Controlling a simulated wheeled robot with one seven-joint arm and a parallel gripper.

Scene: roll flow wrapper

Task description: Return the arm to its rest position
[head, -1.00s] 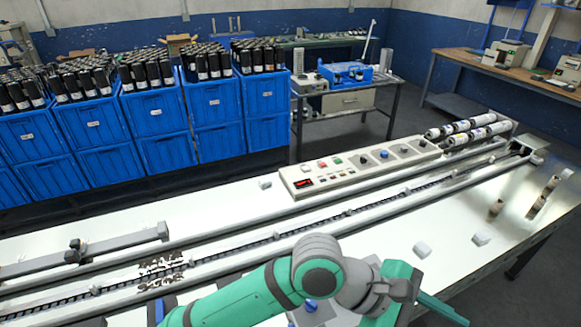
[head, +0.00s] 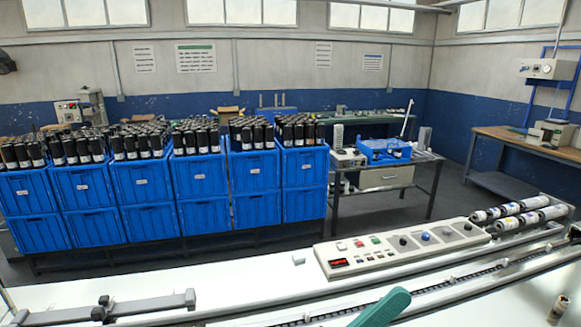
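One green part of my arm (head: 382,308) shows at the bottom edge of the head view, right of centre, over the conveyor of the wrapper. The rest of my arm and my gripper are out of view below. The white machine top (head: 225,290) with its control panel (head: 403,248) lies behind the arm. The panel has several knobs and buttons and a red display.
Blue crates (head: 203,180) full of dark rolls stand behind the machine at left and centre. A metal table (head: 398,168) holds blue equipment. Several wrapped rolls (head: 522,213) lie at the machine's right end. A wooden bench (head: 530,148) stands at far right.

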